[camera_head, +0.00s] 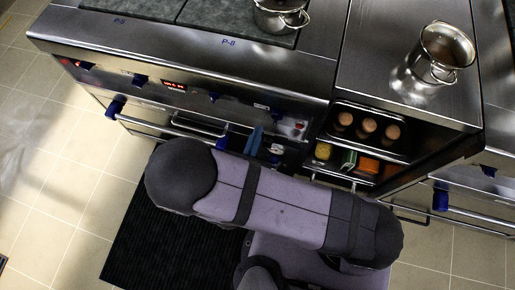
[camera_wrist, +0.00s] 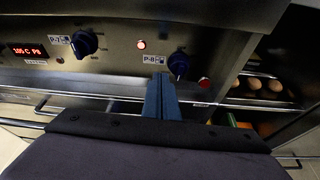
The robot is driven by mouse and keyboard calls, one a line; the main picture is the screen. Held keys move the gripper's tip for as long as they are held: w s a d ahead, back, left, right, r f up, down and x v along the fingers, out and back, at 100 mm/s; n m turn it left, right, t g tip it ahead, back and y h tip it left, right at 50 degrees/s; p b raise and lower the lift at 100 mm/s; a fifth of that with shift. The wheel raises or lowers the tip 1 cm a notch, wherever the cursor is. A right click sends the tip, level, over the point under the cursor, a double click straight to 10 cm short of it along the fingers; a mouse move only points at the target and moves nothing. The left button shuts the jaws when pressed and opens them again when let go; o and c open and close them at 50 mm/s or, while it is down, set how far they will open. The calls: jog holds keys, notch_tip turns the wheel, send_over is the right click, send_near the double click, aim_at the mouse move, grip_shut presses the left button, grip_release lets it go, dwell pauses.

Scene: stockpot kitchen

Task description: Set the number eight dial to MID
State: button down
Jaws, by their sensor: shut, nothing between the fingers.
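The number eight dial (camera_wrist: 179,64) is a dark blue knob beside a white P-8 label (camera_wrist: 154,58) on the steel front panel. Its setting is too small and dark to read. In the head view the dial (camera_head: 277,115) is a small dark blue knob toward the right end of the panel. My gripper (camera_wrist: 159,80) is shut and empty, its blue fingers together just left of and below the dial in the wrist view. I cannot tell whether they touch the panel. In the head view my gripper (camera_head: 256,136) shows below the dial, partly hidden by my arm.
The P-7 dial (camera_wrist: 84,43) sits left, near a red display (camera_wrist: 27,50). An oven handle (camera_head: 170,131) runs below the panel.

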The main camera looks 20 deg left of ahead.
aim_at(275, 121)
jog(key=shift+s+d+f, duration=0.1)
jog(key=shift+s+d, duration=0.15)
jog(key=shift+s, duration=0.5)
jog(key=shift+s+d+r, duration=0.1)
jog(key=shift+s+d, duration=0.2)
jog(key=shift+s, duration=0.5)
jog(key=shift+s+d+f, duration=0.1)
jog(key=shift+s+d, duration=0.15)
jog(key=shift+s, duration=0.5)
jog(key=c, duration=2.1)
grip_release()
jog(key=shift+o, duration=1.3)
jog(key=shift+d+f, duration=0.1)
jog(key=shift+f, duration=0.3)
jog(key=w+d+f+t+h+b, duration=0.1)
jog(key=w+d+f+b, duration=0.1)
jog(key=d+f+b, duration=0.35)
jog(key=a+r+t, duration=0.3)
jog(key=a+r, duration=0.1)
jog(key=shift+y, duration=0.4)
jog(key=shift+w+d+f+p, duration=0.1)
jog(key=shift+w+p, duration=0.1)
jog(key=shift+w, duration=1.1)
jog(key=shift+w+d+r+p, duration=0.1)
jog(key=shift+w+p, duration=0.1)
jog(key=shift+w, duration=1.05)
jog(key=shift+w+d+f+p, duration=0.1)
jog(key=shift+w+p, duration=0.1)
jog(key=shift+w, duration=1.1)
grip_shut()
